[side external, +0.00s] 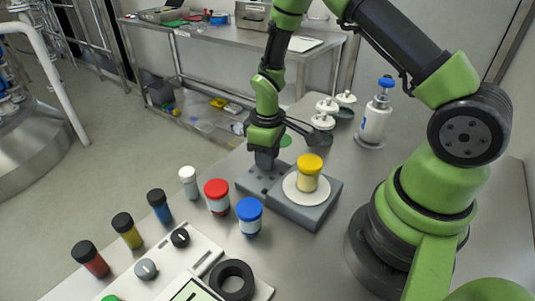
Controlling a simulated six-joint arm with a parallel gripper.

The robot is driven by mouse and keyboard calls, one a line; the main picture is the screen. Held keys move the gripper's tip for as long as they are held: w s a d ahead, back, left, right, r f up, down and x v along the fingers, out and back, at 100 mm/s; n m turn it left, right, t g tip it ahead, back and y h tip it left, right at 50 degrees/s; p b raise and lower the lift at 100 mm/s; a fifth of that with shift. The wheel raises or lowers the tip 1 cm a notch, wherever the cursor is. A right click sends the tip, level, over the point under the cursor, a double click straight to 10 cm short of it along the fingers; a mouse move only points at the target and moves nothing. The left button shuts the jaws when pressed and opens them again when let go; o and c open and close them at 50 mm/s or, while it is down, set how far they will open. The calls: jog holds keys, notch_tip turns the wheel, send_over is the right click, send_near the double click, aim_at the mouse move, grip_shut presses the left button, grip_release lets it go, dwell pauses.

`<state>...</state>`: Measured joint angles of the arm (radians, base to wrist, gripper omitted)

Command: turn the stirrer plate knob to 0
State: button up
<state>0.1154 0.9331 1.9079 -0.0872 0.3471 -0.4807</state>
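The stirrer plate (318,212) is a grey box on the steel bench, with a white round disc (290,187) on top. A jar with a yellow lid (310,166) stands upright on the disc. My gripper (266,163) points down over the left back end of the stirrer plate, beside the disc. Its dark fingers reach down close to the plate's top. The stirrer plate's knob is not visible; the gripper may be covering it. I cannot tell whether the fingers touch anything or how far apart they are.
Jars with red (216,190) and blue (249,211) lids and a white-capped vial (188,181) stand just left. A white panel with knobs (180,238) and a black ring (232,281) lie in front. A blue-topped bottle (376,118) stands behind right.

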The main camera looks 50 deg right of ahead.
jog(key=o, duration=0.4)
jog(key=shift+o, duration=0.2)
notch_tip(320, 180, up, 10)
dwell(0.4)
jog(key=s+a+r+m+t, duration=0.2)
jog(key=s+r, duration=0.1)
jog(key=r, duration=0.3)
jog(key=s+a+r+m+t, duration=0.1)
jog(key=s+r, duration=0.1)
jog(key=r, duration=0.4)
jog(key=s+a+r+m+t+y, duration=0.1)
jog(key=s+r+m+t, duration=0.1)
jog(key=s, duration=0.3)
jog(key=s+a+r+m+t+y, duration=0.1)
jog(key=s+a+r+m+t, duration=0.1)
jog(key=s+r, duration=0.2)
jog(key=shift+s+a, duration=0.15)
jog(key=shift+s, duration=0.85)
